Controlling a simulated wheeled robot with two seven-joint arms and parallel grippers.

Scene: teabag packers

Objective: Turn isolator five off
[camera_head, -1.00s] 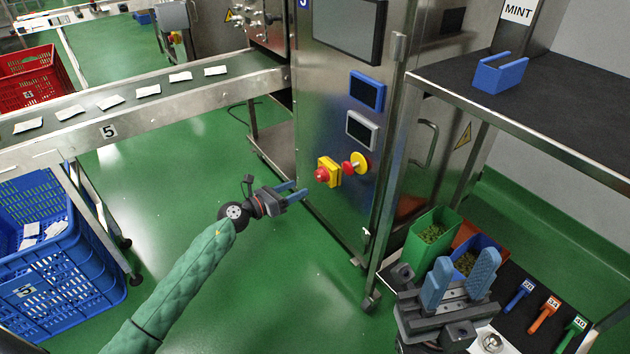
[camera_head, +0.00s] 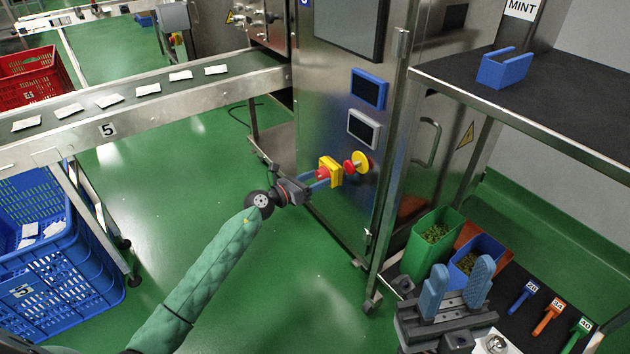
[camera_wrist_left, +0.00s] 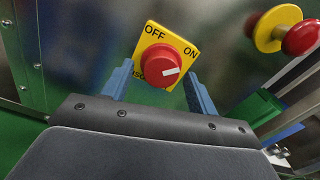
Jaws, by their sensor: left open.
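The isolator (camera_head: 333,172) is a yellow square plate with a red rotary knob on the steel cabinet's front. In the left wrist view the isolator plate (camera_wrist_left: 152,36) carries OFF at its upper left and ON at its right. Its red knob (camera_wrist_left: 160,66) has a white mark pointing right, toward ON. My left gripper (camera_head: 318,181) is open at the knob, one blue finger on each side; I cannot tell whether they touch it. My right gripper (camera_head: 458,285) is open and empty at lower right, with blue fingers apart.
A red emergency button on a yellow base (camera_head: 357,163) sits just right of the isolator. Conveyor 5 (camera_head: 180,100) runs along the left. A steel bench (camera_head: 545,110) stands at right, above green and blue bins (camera_head: 428,240) and numbered scoops. Green floor is clear below.

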